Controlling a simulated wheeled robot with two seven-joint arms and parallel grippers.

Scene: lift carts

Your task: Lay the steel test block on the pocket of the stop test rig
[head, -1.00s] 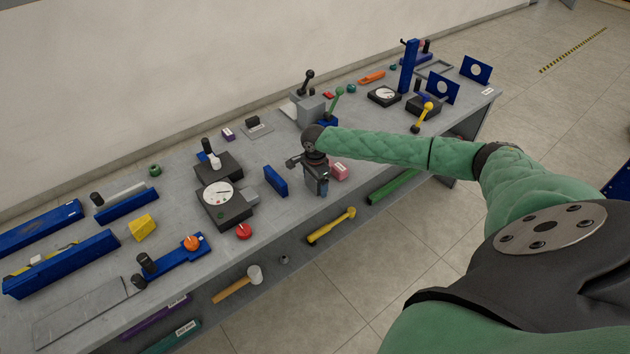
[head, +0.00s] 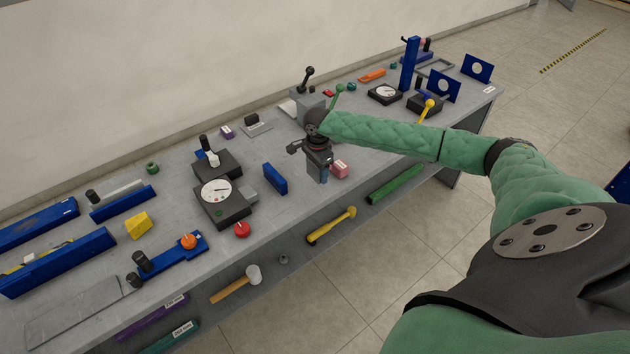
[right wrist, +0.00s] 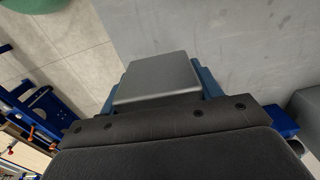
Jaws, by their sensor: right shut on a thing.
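My right gripper (head: 321,178) is over the near edge of the long grey bench, between a small blue upright block and a pink block. In the right wrist view its blue fingers are shut on the grey steel test block (right wrist: 156,80), one finger on each side. In the head view the gripper and wrist partly hide the block (head: 318,161). I cannot tell for sure which fixture is the stop test rig, and its pocket is not clearly seen. My left gripper is not in view.
The blue block (head: 275,179) stands left of the gripper and the pink block (head: 340,169) right of it. A black dial unit (head: 228,211) is farther left. A grey housing (head: 310,105) with a black lever stands behind.

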